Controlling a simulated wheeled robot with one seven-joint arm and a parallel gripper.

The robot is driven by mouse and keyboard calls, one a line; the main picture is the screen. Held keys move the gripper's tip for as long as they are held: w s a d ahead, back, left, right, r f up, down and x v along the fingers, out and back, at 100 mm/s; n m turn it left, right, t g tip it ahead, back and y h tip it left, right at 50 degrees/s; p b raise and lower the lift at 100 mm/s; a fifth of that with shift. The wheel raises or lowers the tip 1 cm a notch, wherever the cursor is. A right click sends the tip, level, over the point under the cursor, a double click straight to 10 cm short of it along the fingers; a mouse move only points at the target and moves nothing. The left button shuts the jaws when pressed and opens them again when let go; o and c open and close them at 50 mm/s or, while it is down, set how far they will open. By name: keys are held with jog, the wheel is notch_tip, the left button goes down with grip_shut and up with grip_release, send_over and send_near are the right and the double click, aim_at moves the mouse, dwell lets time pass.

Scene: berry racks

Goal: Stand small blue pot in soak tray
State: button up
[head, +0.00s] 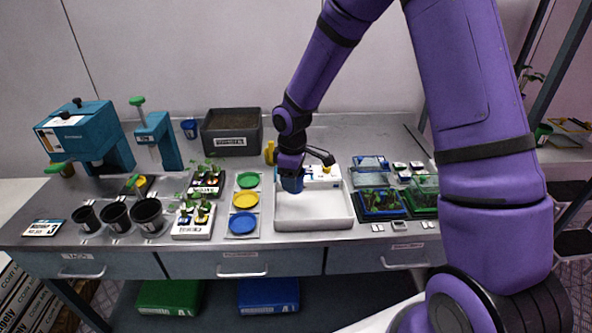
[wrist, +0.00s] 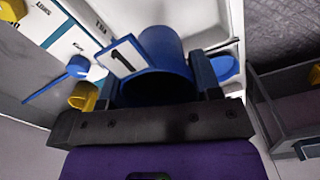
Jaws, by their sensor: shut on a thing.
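My gripper (head: 291,168) is shut on a small blue pot (head: 292,184). The pot hangs upright over the back left part of the white soak tray (head: 328,222); whether its base touches the tray floor I cannot tell. In the wrist view the blue pot (wrist: 162,48) sits between my two fingers (wrist: 162,88), with a white tag (wrist: 122,56) marked 1 on its side. The rest of the tray floor looks empty.
Green, yellow and blue saucers (head: 243,224) lie left of the tray. Seedling trays (head: 380,202) stand close on its right. Black pots (head: 148,216) stand at the front left.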

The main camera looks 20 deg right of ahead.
jog(key=shift+f, duration=3.25)
jog(key=shift+f, duration=0.6)
jog(key=o, duration=1.1)
